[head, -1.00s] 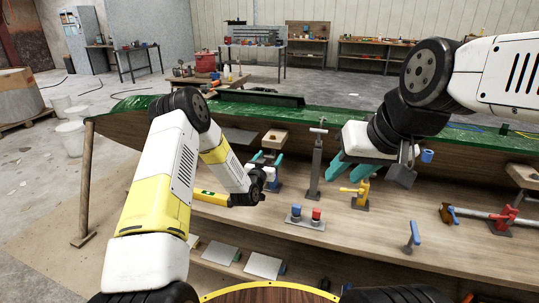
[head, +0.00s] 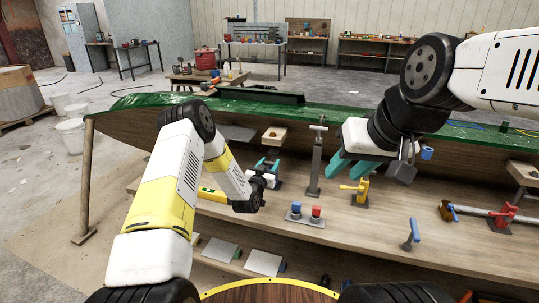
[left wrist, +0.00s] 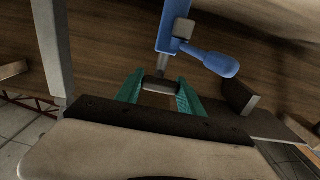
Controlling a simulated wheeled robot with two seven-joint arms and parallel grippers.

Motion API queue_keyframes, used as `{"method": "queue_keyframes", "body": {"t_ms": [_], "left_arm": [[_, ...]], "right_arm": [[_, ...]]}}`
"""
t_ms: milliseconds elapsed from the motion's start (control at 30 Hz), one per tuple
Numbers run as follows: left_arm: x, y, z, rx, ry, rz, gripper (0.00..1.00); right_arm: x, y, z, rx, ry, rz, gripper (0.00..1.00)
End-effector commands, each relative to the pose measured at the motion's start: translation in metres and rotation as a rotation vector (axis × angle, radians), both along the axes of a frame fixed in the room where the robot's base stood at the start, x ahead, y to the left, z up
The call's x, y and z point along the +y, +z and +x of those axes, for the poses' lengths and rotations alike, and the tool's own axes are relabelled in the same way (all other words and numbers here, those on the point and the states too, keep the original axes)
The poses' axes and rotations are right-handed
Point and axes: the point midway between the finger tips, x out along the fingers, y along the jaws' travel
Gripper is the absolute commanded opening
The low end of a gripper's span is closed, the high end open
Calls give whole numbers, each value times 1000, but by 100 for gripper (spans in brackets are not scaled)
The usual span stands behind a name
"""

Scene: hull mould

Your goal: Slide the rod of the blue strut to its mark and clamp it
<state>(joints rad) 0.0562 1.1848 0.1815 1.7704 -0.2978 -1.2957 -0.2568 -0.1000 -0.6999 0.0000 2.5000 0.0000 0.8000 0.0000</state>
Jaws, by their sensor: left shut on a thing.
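In the left wrist view, the blue strut has a blue sleeve (left wrist: 173,28) with a blue lever (left wrist: 215,63) sticking out to the right. My left gripper (left wrist: 159,92) is shut on this rod end, with a teal finger on each side. In the head view my left gripper (head: 268,165) is beside the hull's wooden side, and the strut is mostly hidden there. I cannot make out the rod's mark. My right gripper (head: 355,168) is open and empty, its teal fingers apart above the bench.
A grey post with a T-handle (head: 316,165) stands between my grippers. The green-rimmed hull (head: 130,125) runs behind.

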Motion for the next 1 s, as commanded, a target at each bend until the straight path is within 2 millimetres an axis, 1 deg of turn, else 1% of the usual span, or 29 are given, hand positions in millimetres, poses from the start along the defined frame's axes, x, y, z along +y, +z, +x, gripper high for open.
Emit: {"method": "queue_keyframes", "body": {"t_ms": [33,200,233,333,600,700,767,1000], "left_arm": [[0,-4,-1,9,0,3,0],[1,-6,-2,12,0,4,0],[1,-6,-2,13,0,4,47],[1,-6,-2,12,0,4,67],[1,-4,-1,9,0,3,67],[2,-4,-5,10,-1,3,67],[4,-4,-10,10,-1,3,67],[16,-5,-49,12,-1,3,67]], "right_arm": [[0,0,0,0,0,0,36],[0,0,0,0,0,0,36],[0,0,0,0,0,0,36],[0,0,0,0,0,0,36],[0,0,0,0,0,0,36],[0,0,0,0,0,0,36],[0,0,0,0,0,0,36],[0,0,0,0,0,0,36]]}}
